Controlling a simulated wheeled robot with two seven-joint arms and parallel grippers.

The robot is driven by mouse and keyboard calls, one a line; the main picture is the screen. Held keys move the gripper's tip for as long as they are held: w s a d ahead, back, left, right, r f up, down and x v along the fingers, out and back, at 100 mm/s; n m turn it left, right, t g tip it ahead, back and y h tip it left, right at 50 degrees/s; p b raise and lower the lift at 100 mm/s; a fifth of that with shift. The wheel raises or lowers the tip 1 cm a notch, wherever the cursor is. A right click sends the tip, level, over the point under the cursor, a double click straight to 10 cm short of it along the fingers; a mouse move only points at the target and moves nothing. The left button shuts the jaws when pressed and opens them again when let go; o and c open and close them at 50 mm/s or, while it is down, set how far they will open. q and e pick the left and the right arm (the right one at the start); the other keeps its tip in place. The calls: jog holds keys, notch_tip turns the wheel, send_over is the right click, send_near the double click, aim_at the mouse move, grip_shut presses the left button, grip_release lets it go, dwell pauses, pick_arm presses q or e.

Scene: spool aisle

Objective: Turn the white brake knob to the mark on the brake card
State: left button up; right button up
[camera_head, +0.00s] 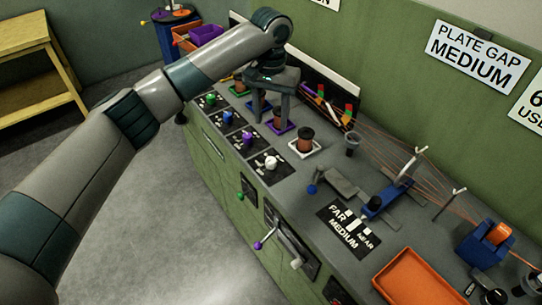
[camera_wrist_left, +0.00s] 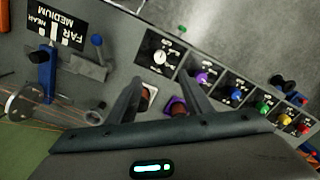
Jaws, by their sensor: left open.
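The white brake knob (camera_head: 270,162) sits on a dark marked plate at the near end of a row of coloured knobs on the green bench. It also shows in the left wrist view (camera_wrist_left: 159,57), just beyond my fingertips. My left gripper (camera_head: 268,120) is open and empty above the bench, behind the knob row. Its two fingers stand apart in the left wrist view (camera_wrist_left: 161,80). The knob is not between the fingers. I cannot pick out a brake card for certain; a sign (camera_head: 530,108) is cut off at the right edge. My right gripper is not in view.
A brown spool (camera_head: 305,140) on a white-edged base stands close to the white knob. Purple (camera_head: 248,138) and blue (camera_head: 228,117) knobs adjoin it. Wires run along the back past a blue-handled device (camera_head: 378,202). An orange tray (camera_head: 415,280) lies at front right.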

pick_arm(q)
notch_tip(320, 180, down, 2)
jog(key=p, duration=0.3)
send_over(271, 160)
notch_tip(271, 160, down, 7)
jog(key=shift+f, duration=0.2)
notch_tip(271, 160, down, 7)
jog(key=shift+r+p, duration=0.1)
jog(key=shift+p, duration=0.6)
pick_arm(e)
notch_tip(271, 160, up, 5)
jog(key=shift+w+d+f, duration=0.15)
pick_arm(q)
jog(key=c, duration=1.1)
